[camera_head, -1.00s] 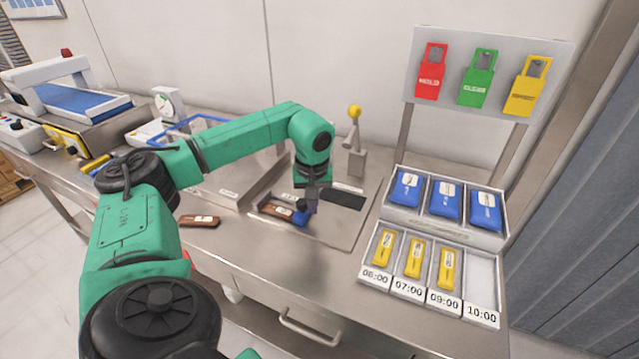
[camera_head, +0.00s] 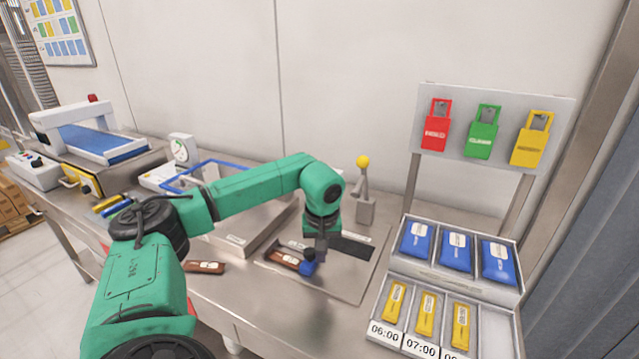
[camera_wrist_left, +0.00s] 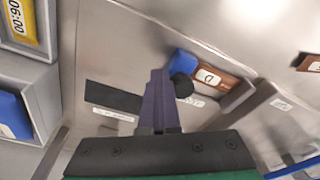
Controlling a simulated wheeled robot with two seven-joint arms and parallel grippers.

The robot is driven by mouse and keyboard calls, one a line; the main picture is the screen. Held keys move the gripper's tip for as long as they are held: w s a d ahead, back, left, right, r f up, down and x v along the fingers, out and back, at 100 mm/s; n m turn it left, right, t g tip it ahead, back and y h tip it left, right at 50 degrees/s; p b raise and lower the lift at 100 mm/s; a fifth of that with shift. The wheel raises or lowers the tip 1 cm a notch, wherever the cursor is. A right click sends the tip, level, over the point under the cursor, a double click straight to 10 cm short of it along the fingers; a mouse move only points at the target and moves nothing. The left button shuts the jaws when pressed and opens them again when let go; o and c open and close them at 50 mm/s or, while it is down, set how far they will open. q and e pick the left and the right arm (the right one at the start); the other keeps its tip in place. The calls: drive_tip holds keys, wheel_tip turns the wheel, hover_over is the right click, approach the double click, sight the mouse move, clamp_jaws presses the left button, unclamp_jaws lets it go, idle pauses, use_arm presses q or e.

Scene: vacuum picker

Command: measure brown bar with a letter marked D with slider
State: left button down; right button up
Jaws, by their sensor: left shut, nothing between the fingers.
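The brown bar with the letter D (camera_wrist_left: 212,79) lies in a measuring fixture on the metal table. It also shows in the head view (camera_head: 284,258). The slider has a blue block (camera_wrist_left: 183,60) at one end of the bar and a dark round knob (camera_wrist_left: 182,86); in the head view its blue part (camera_head: 308,268) sits at the bar's right end. I cannot tell whether block and bar touch. My left gripper (camera_head: 320,252) is shut and empty, right beside the knob. Its closed fingers (camera_wrist_left: 157,95) point at the fixture plate. My right gripper is not in view.
Another brown bar (camera_head: 205,267) lies on the table to the left. A black strip (camera_head: 351,247) is right of the slider. A yellow-topped post (camera_head: 363,180) stands behind. Racks with blue packs (camera_head: 456,251) and yellow bars (camera_head: 427,314) stand at the right.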

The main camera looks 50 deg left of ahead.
use_arm(q)
drive_tip(key=shift+w+d, duration=0.25)
drive_tip(key=shift+d, duration=0.45)
drive_tip(key=shift+r+p, duration=0.2)
drive_tip(key=shift+p, duration=0.2)
wheel_tip(320, 180, up, 8)
drive_tip(key=p, duration=0.6)
drive_tip(key=shift+f, duration=0.2)
